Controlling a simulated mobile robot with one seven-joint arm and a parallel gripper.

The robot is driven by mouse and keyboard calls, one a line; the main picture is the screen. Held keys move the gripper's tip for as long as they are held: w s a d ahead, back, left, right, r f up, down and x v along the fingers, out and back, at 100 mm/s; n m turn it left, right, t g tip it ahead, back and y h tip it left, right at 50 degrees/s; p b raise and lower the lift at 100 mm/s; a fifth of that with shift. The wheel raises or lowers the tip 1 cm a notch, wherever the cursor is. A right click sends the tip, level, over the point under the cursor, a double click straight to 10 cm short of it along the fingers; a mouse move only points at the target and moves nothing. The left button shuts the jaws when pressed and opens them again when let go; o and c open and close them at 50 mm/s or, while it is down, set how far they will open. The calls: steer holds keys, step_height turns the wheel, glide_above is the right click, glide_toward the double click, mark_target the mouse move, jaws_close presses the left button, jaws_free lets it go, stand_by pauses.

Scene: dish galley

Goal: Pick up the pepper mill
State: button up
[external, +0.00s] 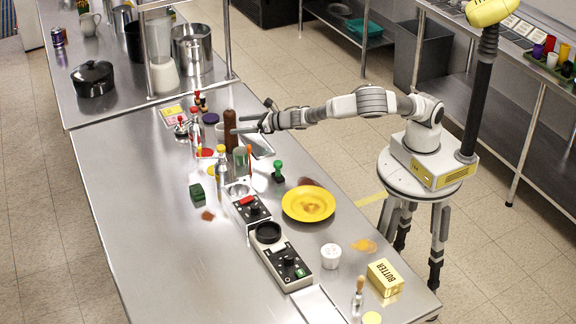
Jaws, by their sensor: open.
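The pepper mill (230,128) looks like a tall dark brown cylinder, standing upright on the steel table among bottles and jars. My gripper (242,124) comes in from the right at about the height of the mill's upper part. Its two fingers are apart and point left toward the mill. The fingertips are at or very near the mill's right side; I cannot tell from this view whether they reach around it or touch it. Nothing shows held in the gripper.
A greenish glass jar (240,163), a bottle with a red cap (195,130) and a green-handled stamp (278,170) stand close by. Nearer are a yellow plate (308,204) and two control boxes (290,268). The table's left front (150,240) is clear.

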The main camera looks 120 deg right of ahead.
steer(key=shift+x, duration=3.95)
steer(key=shift+c, duration=0.2)
steer(key=shift+r, duration=0.1)
jaws_close()
